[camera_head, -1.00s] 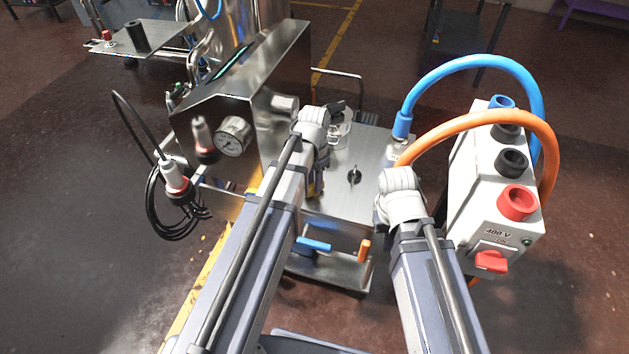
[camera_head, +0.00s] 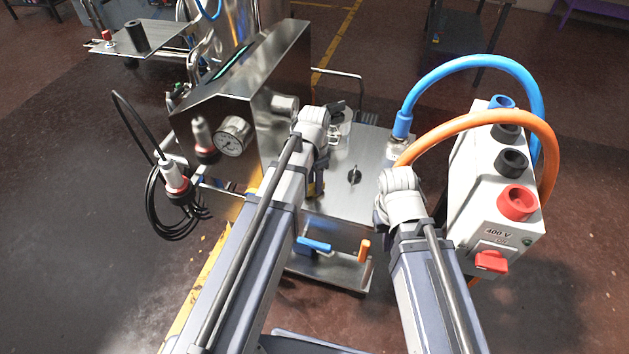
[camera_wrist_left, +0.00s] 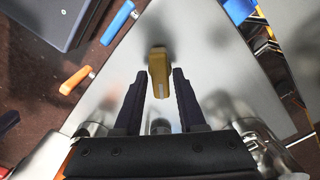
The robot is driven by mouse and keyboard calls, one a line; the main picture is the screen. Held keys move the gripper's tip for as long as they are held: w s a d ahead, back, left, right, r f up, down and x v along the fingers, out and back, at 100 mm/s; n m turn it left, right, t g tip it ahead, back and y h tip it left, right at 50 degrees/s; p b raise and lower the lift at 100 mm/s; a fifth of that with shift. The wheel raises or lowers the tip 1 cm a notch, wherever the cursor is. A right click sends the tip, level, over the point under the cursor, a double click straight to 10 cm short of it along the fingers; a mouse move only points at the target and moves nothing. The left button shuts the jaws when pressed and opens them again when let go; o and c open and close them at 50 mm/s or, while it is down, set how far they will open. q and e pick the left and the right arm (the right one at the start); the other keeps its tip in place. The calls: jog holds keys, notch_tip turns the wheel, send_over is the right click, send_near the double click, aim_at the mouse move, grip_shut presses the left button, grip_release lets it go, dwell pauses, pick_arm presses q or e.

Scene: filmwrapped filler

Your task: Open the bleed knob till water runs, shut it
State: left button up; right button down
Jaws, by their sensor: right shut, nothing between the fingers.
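A yellow handle (camera_wrist_left: 160,72) stands at the steel machine, between the two dark fingers of my left gripper (camera_wrist_left: 159,78) in the left wrist view. A gap shows on each side of it, so the gripper is open around it and not closed on it. In the head view my left gripper (camera_head: 318,180) is partly hidden by its own wrist. I cannot tell for sure that the yellow handle is the bleed knob. A black knob (camera_head: 354,175) sits on the steel top. My right wrist is right of the steel top; its fingers are hidden behind it. I see no running water.
A blue handle (camera_head: 315,244) and an orange handle (camera_head: 364,251) are on the machine's near side. Blue and orange hoses arch over a white 400 V box (camera_head: 495,185) beside my right arm.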

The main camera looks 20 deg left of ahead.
pick_arm(q)
jog(key=shift+o, duration=1.2)
notch_tip(320, 180, up, 8)
jog(key=p, duration=0.8)
jog(key=shift+f, duration=0.1)
jog(key=s+d+r+n+p, duration=0.2)
jog(key=s+d, duration=0.3)
jog(key=s, duration=0.2)
jog(key=s+d+r+n+y+p, duration=0.1)
jog(key=s+d+r+n+p, duration=0.1)
jog(key=s+d, duration=0.3)
jog(key=shift+s+d+r+n+p, duration=0.3)
jog(key=shift+s+r+n, duration=0.2)
jog(key=shift+s, duration=0.7)
